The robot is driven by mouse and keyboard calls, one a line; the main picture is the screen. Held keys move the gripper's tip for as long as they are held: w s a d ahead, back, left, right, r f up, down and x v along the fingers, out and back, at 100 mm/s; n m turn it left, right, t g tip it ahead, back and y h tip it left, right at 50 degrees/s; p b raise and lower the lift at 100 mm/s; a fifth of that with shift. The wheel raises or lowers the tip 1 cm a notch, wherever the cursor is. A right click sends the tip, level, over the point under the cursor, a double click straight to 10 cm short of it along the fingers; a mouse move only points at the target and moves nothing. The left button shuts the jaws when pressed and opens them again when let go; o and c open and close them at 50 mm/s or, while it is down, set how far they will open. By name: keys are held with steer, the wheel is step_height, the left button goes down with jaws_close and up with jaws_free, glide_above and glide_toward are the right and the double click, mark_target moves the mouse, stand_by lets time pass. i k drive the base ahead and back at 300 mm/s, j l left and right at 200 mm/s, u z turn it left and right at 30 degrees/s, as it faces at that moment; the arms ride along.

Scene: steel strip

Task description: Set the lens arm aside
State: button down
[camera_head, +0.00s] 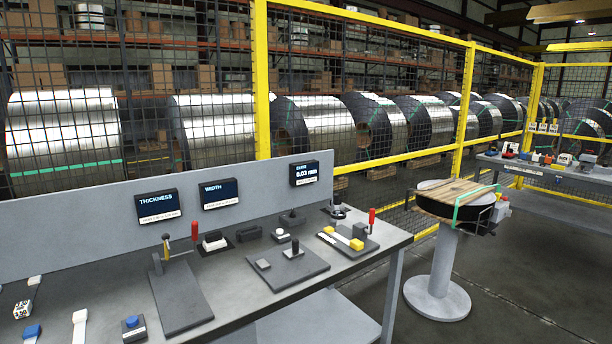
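I cannot clearly pick out a lens arm in the head view. The grey workbench (232,297) runs from the lower left to the middle and carries several small fixtures. My gripper is not in view.
THICKNESS (158,205) and WIDTH (220,193) displays, and one reading 0.03 mm (303,173), are on the back panel. A pedestal (439,270) holds a strapped coil. A second bench (575,180) stands right. Yellow-framed mesh fencing separates large steel coils.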

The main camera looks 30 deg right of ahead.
mark_target(335, 199)
steer(key=i+j+z, duration=0.4)
steer(key=j+z, duration=0.2)
steer(key=i+j+z, duration=0.15)
steer(key=j+z, duration=0.15)
